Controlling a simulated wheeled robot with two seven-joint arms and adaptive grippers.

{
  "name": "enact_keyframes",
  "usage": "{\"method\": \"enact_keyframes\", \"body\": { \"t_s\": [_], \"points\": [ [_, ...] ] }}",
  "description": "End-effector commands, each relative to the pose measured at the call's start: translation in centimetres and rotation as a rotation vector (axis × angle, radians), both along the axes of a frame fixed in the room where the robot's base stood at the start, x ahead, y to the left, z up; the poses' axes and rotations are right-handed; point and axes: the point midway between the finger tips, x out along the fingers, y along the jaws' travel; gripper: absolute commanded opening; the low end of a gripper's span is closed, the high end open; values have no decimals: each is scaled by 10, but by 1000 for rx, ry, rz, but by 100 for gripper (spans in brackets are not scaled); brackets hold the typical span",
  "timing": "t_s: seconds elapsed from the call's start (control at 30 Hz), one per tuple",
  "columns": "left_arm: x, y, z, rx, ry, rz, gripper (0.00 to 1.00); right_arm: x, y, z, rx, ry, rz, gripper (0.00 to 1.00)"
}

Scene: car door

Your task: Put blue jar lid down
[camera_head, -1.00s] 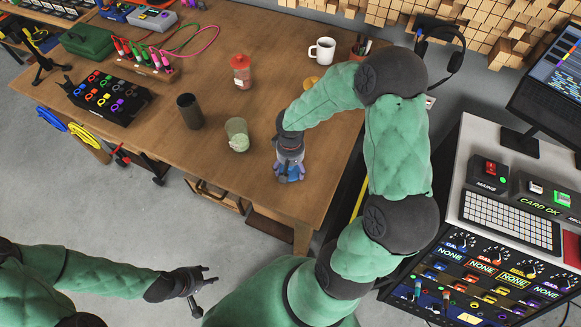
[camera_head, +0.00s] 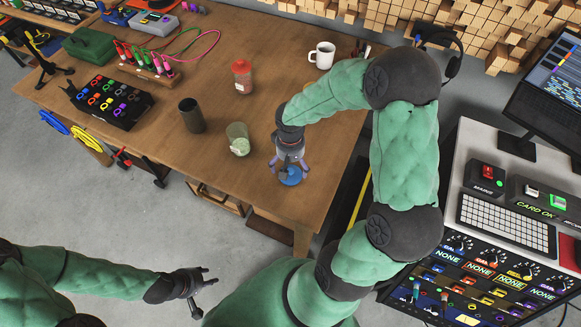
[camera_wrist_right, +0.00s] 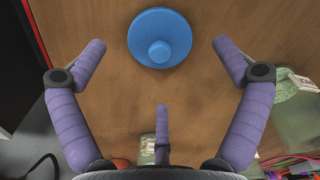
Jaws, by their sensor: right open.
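The blue jar lid (camera_head: 290,177) lies on the wooden table near its front edge. In the right wrist view the blue jar lid (camera_wrist_right: 160,38) is round with a raised knob, knob toward the camera. My right gripper (camera_head: 290,165) is directly over the lid; in its wrist view the purple fingers (camera_wrist_right: 160,55) are spread wide, apart from the lid. My left gripper (camera_head: 207,279) is away from the table at the lower left, holding nothing that I can see; its finger opening is too small to judge.
On the wooden table (camera_head: 270,225) a glass jar with pale green contents (camera_head: 238,139), a dark cup (camera_head: 191,115) and a red-lidded jar (camera_head: 242,76) stand left of my right gripper. A white mug (camera_head: 322,54) stands at the back. The table's front right corner is clear.

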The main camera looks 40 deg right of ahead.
Motion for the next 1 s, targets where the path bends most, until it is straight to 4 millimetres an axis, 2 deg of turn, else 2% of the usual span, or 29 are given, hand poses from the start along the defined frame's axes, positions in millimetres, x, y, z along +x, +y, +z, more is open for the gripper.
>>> {"method": "enact_keyframes", "body": {
  "t_s": [0.03,0.2,0.4,1.0],
  "points": [
    [0,0,8,0,0,0,40,1,0,15,-1,-4,1,98],
    [0,0,18,0,0,0,40,1,0,46,-1,-3,1,98],
    [0,0,25,0,0,0,40,0,0,68,0,-1,0,98],
    [0,0,26,0,0,0,40,0,0,72,0,0,0,98]
  ]
}}
